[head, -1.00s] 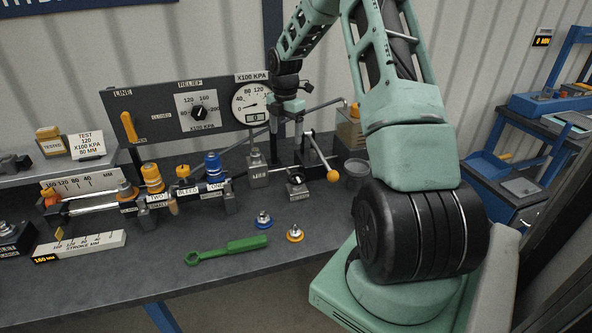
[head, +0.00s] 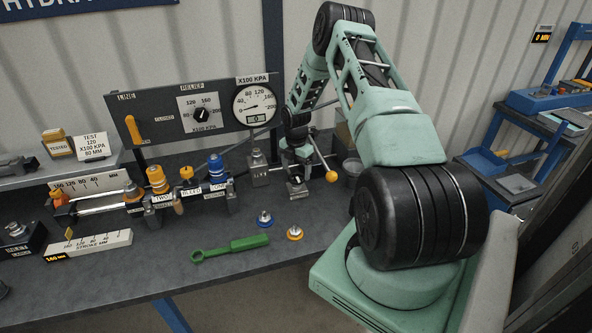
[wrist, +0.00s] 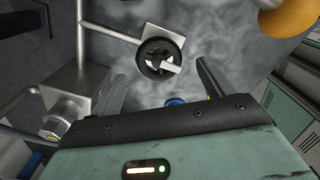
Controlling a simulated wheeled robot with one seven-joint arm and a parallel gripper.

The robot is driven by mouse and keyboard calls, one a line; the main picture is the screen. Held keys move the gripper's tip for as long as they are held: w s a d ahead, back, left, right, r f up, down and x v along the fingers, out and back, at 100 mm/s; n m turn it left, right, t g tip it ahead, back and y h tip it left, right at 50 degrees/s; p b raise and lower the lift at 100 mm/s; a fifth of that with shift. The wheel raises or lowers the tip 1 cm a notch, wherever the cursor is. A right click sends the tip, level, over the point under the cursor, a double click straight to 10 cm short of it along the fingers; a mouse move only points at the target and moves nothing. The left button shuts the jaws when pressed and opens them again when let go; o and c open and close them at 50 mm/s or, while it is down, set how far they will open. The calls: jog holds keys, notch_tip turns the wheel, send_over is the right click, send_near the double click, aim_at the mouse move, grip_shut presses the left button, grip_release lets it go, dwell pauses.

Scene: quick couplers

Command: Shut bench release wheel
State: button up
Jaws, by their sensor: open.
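The release wheel (wrist: 160,58) is a small dark round knob with a pale bar across it, seen in the wrist view beside a metal rod. In the head view my gripper hides it, above a small metal block (head: 297,188) on the bench. My gripper (wrist: 164,62) is open and empty, with one dark finger on either side of the wheel in the picture. I cannot tell whether a finger touches it. In the head view my gripper (head: 297,166) hangs low over the block, beside the pump lever's yellow ball (head: 331,176).
The yellow ball also shows close by in the wrist view (wrist: 290,14). The gauge panel (head: 160,118) stands behind. Blue (head: 264,219) and orange (head: 295,233) caps and a green wrench (head: 230,248) lie in front. The bench front is mostly clear.

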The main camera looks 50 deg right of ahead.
aim_at(297, 178)
jog(key=shift+f+p, duration=0.3)
jog(key=shift+f, duration=1.05)
jog(key=c, duration=1)
